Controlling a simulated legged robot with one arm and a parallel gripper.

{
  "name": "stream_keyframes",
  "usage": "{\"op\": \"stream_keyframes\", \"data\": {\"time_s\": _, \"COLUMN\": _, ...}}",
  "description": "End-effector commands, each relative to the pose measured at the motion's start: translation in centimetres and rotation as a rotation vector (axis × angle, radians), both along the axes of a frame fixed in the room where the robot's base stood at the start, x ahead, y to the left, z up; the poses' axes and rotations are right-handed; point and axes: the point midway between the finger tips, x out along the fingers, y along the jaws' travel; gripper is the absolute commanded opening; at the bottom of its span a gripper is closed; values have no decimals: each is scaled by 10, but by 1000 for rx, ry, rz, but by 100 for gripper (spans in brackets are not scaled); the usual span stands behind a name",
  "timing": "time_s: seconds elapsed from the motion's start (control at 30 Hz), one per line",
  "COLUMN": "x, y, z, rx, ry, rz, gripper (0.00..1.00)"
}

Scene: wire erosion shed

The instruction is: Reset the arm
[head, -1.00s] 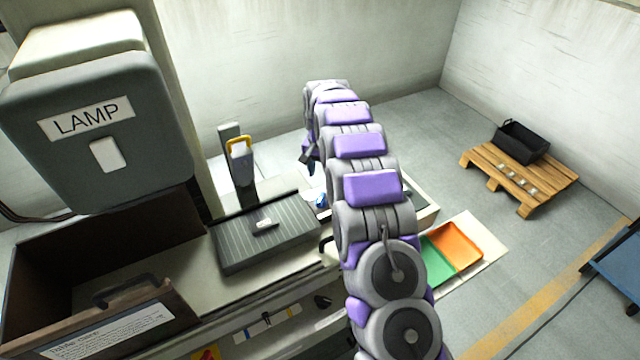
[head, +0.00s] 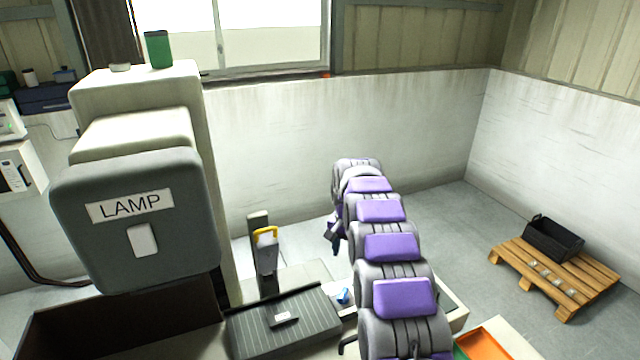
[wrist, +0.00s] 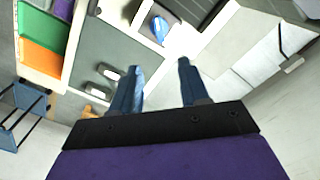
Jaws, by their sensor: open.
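My arm, grey and purple, reaches out over the machine bench in the head view. My gripper (wrist: 158,88) shows in the wrist view with two dark blue fingers apart and nothing between them. In the head view only a small dark part of it (head: 335,240) shows beside the far end of the arm. In the wrist view the fingers hang above the pale bench and a grey surface (wrist: 120,50). A small blue object (wrist: 160,28) lies beyond the fingers; it also shows in the head view (head: 343,296), left of my arm.
A grey lamp box (head: 135,230) stands at the left. A ribbed dark plate (head: 285,325) and a yellow-handled upright device (head: 266,255) are on the bench. A wooden pallet (head: 515,262) with a black bin (head: 553,240) lies right. Orange and green trays (wrist: 42,28) show in the wrist view.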

Motion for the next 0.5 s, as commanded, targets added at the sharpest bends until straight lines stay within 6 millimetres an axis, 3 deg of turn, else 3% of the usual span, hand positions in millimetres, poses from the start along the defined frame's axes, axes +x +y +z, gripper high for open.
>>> {"op": "stream_keyframes", "data": {"time_s": 0.17, "x": -19, "y": 1, "z": 16, "rx": 4, "ry": 7, "rz": 26, "gripper": 45}}
{"op": "stream_keyframes", "data": {"time_s": 0.5, "x": -102, "y": 3, "z": 62, "rx": 16, "ry": 36, "rz": 132, "gripper": 45}}
